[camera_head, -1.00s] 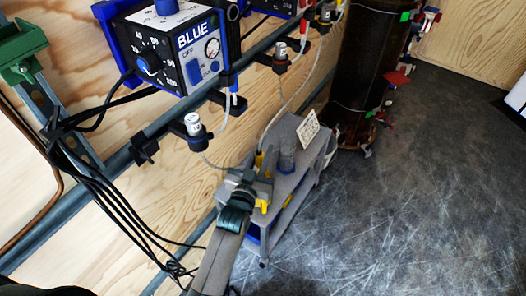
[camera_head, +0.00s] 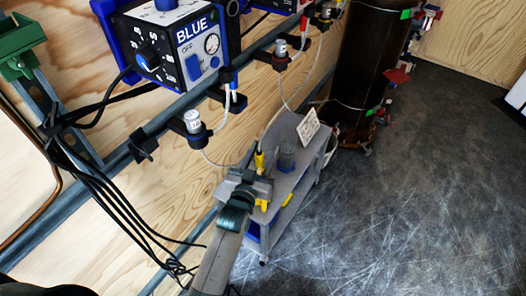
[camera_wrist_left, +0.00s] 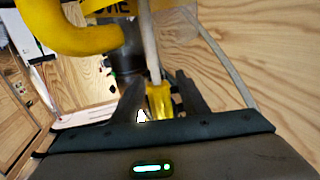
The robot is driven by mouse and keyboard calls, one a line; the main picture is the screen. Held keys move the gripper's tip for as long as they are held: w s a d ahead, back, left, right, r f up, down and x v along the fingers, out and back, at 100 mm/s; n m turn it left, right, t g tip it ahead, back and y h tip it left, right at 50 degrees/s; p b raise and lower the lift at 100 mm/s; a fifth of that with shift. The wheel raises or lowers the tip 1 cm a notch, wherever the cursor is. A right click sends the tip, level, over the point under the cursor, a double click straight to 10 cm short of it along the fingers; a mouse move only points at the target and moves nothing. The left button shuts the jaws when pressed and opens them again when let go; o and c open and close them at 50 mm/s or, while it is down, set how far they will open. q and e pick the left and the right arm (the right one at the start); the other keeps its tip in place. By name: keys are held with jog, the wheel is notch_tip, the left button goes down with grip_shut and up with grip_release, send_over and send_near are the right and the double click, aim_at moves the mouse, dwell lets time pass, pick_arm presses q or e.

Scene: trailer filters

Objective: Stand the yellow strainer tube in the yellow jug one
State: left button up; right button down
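My left gripper (camera_head: 258,182) is over the near end of the grey cart. In the left wrist view, its fingers (camera_wrist_left: 160,100) close around the yellow strainer tube (camera_wrist_left: 158,99), with a pale hose running up from it. The tube also shows just above the gripper in the head view (camera_head: 259,161). A large curved yellow part (camera_wrist_left: 70,36), possibly of the yellow jug, fills the wrist view's upper left. The jug cannot be made out clearly in the head view; the gripper covers part of that area. My right gripper is not in view.
The grey cart (camera_head: 285,187) carries a grey cylindrical container (camera_head: 287,157), a white sign (camera_head: 307,126) and a yellow piece (camera_head: 287,200). A blue-label control box (camera_head: 180,48) and pipe rail stand at left. A dark tank (camera_head: 365,70) stands behind.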

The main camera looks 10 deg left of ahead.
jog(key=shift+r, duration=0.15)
pick_arm(q)
jog(key=s+a, duration=0.2)
jog(key=s, duration=1.5)
jog(key=shift+s, duration=0.15)
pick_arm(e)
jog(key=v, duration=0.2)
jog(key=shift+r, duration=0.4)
pick_arm(q)
jog(key=shift+a, duration=0.1)
jog(key=s+f+g+p, duration=0.3)
jog(key=f, duration=0.7)
jog(key=s+f+g+p, duration=0.2)
jog(key=f+g+p, duration=0.2)
jog(key=f, duration=0.6)
jog(key=s+a+f+g+y+p, duration=0.1)
jog(key=s+a+f+g+p, duration=0.2)
jog(key=s+f, duration=1)
jog(key=a+g, duration=0.2)
jog(key=shift+a+f+m+p, duration=0.2)
jog(key=shift+a+m+p, duration=0.2)
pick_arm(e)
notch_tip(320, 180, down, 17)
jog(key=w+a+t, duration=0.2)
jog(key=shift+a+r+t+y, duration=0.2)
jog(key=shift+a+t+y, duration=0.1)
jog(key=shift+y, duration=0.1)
